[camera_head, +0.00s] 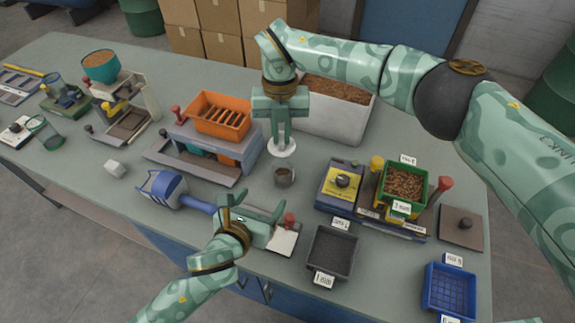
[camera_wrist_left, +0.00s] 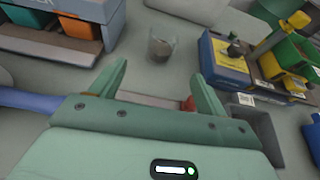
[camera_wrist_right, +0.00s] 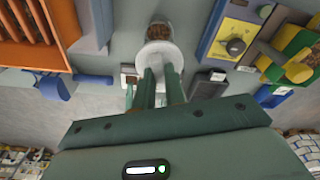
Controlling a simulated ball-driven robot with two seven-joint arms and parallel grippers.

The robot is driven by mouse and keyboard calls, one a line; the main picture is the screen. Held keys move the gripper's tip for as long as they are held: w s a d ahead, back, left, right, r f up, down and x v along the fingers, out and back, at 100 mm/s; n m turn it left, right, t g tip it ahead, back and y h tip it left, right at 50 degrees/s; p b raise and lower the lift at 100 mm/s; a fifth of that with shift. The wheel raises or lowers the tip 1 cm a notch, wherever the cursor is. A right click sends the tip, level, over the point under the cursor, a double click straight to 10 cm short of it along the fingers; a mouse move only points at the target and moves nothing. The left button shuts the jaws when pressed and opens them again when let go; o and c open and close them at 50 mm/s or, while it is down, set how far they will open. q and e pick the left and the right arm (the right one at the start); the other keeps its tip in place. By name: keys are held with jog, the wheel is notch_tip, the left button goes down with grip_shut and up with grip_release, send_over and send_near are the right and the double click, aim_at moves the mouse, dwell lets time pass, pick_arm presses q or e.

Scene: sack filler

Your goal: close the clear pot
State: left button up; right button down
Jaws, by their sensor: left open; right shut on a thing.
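The clear pot (camera_head: 284,177) stands upright on the table with brown contents in it and its top uncovered. It also shows in the left wrist view (camera_wrist_left: 161,46) and, partly behind the lid, in the right wrist view (camera_wrist_right: 158,33). My right gripper (camera_head: 281,137) points down and is shut on a pale round lid (camera_head: 283,150), held apart from the pot and just behind it in the head view. The lid is a whitish disc in the right wrist view (camera_wrist_right: 160,54). My left gripper (camera_head: 251,212) is open and empty, in front of the pot.
An orange tray (camera_head: 218,118) on a grey-blue stand is left of the pot. A blue-and-yellow device (camera_head: 340,184) and a green bin (camera_head: 403,188) are right. A blue scoop (camera_head: 165,187), a dark tray (camera_head: 333,252) and a white bin (camera_head: 335,122) surround it.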

aim_at(278, 179)
pick_arm(q)
jog(key=shift+w+d+m, duration=0.1)
jog(key=shift+d+m, duration=0.05)
jog(key=shift+m, duration=0.15)
jog(key=x, duration=1.2)
jog(key=shift+d, duration=0.1)
jog(key=c, duration=1.5)
jog(key=shift+o, duration=0.2)
pick_arm(e)
jog(key=shift+f, duration=2.45)
